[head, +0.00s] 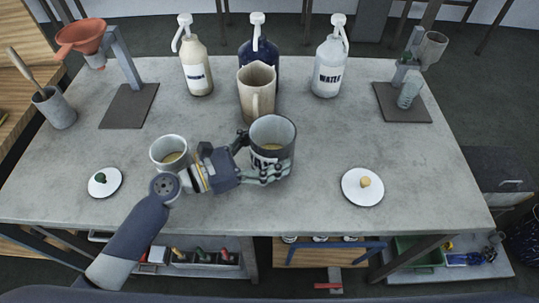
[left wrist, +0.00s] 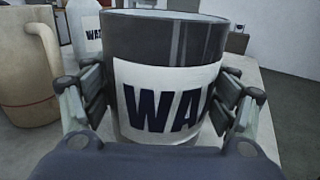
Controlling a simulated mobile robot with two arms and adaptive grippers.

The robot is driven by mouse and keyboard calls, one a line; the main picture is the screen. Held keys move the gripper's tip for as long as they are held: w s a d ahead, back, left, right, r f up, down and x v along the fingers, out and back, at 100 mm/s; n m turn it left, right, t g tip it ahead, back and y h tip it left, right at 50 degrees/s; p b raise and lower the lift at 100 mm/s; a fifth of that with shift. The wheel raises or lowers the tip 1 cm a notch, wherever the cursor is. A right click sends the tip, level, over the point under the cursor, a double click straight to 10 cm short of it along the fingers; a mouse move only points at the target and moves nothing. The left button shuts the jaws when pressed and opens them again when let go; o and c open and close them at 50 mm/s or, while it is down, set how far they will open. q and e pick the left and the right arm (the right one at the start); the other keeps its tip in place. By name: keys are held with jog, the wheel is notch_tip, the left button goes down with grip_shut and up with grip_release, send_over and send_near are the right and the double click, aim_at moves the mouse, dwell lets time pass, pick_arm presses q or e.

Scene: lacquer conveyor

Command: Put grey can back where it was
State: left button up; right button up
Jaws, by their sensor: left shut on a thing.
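The grey can (head: 274,132) stands upright at the middle of the table, open at the top with something tan inside. In the left wrist view the can (left wrist: 165,45) fills the middle, with a white label that starts "WA". My left gripper (head: 264,172) is shut on it, with fingers on both sides. I cannot tell whether its base touches the table. A lid with a tan knob (head: 362,186) lies at the right, and a lid with a green knob (head: 104,182) lies at the left. My right gripper is not in view.
A white can (head: 169,153) stands just left of my left gripper. A beige pitcher (head: 256,94) is right behind the grey can. Pump bottles (head: 196,67), (head: 258,50) and (head: 328,68) line the back. Stands (head: 128,105) and (head: 402,103) are at both sides. The table's right front is mostly clear.

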pick_arm(q)
notch_tip(320, 180, down, 2)
jog(key=shift+f, duration=0.35)
jog(key=shift+f+b, duration=0.2)
jog(key=shift+b, duration=0.1)
jog(key=o, duration=1.5)
jog(key=shift+s, duration=0.1)
jog(key=shift+c, duration=0.2)
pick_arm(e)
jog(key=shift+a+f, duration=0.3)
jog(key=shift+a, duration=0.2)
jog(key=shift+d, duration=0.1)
